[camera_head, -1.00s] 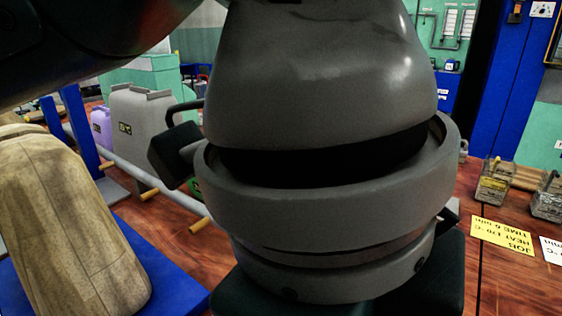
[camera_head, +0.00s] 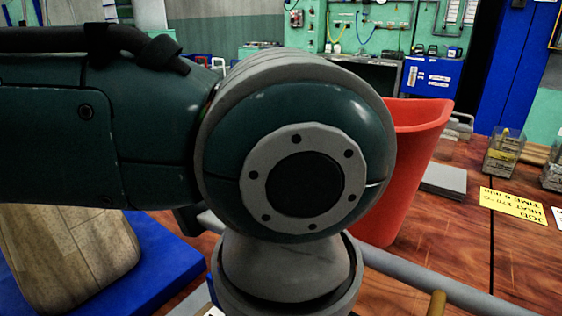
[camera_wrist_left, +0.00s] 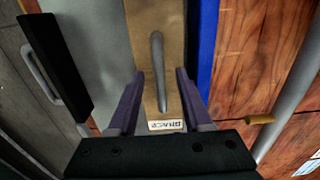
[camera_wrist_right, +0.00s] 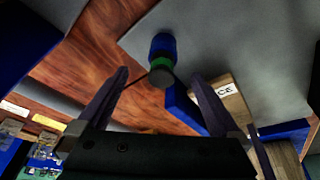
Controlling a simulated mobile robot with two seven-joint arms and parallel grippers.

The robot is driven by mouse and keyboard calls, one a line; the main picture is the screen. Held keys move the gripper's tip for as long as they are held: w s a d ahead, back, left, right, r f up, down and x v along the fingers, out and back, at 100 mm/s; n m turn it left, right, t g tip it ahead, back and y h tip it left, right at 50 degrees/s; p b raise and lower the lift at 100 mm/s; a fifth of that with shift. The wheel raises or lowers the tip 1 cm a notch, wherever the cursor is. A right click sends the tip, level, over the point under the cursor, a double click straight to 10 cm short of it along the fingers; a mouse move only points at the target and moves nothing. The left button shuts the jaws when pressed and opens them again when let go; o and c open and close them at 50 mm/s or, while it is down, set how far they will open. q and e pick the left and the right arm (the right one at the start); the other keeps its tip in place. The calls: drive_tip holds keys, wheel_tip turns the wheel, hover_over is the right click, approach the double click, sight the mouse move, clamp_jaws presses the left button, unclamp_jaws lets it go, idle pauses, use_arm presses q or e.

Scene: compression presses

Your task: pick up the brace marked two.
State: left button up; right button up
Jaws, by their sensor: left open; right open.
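In the left wrist view a pale wooden block (camera_wrist_left: 146,18) carries a long grey bar handle (camera_wrist_left: 158,70) and a small white label (camera_wrist_left: 165,126). The label's lettering is inverted and too small to read for a number. My left gripper (camera_wrist_left: 160,74) is open, its fingers on either side of the handle; I cannot tell if they touch the block. In the right wrist view a wooden block (camera_wrist_right: 238,108) shows a label ending in "CE" (camera_wrist_right: 224,90), its number out of sight. My right gripper (camera_wrist_right: 160,74) is open and empty beside it. Neither gripper shows in the head view.
My own arm fills the middle of the head view. A red bin (camera_head: 412,165) and yellow card (camera_head: 513,204) are at right. A blue-green cylinder (camera_wrist_right: 162,60) shows in the right wrist view.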

use_arm(q)
drive_tip(key=shift+f, duration=0.2)
clamp_jaws()
idle(1.3)
